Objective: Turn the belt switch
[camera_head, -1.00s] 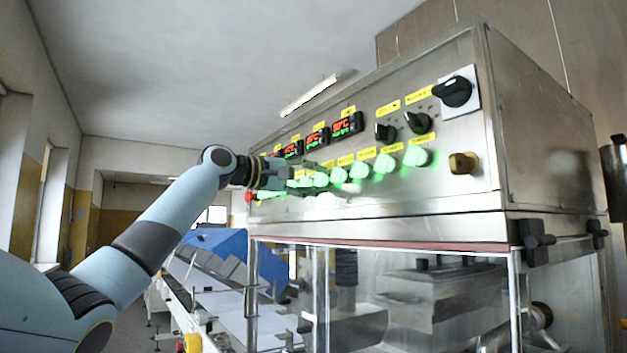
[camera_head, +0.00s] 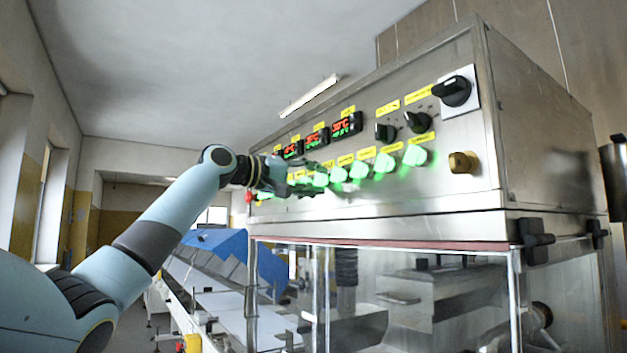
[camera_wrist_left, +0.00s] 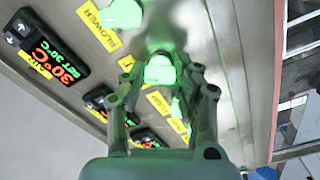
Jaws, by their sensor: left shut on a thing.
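A row of green lit switches (camera_head: 384,163) runs along the lower part of the steel control panel. My left gripper (camera_head: 291,179) is at the far-left part of this row, against the panel face. In the left wrist view my left gripper (camera_wrist_left: 161,82) has its two fingers around one green lit switch knob (camera_wrist_left: 159,69) and is shut on it. I cannot read the label beside this knob, as the fingers partly cover it. The knob just above it has a yellow label reading BLOWER (camera_wrist_left: 94,22). My right gripper is not in view.
Red temperature displays (camera_head: 347,126) sit above the switches. Black rotary knobs (camera_head: 418,122) and a yellow-brown knob (camera_head: 463,162) are on the panel's right. A red button (camera_head: 249,196) is at its left end. A conveyor with a blue cover (camera_head: 215,240) lies below.

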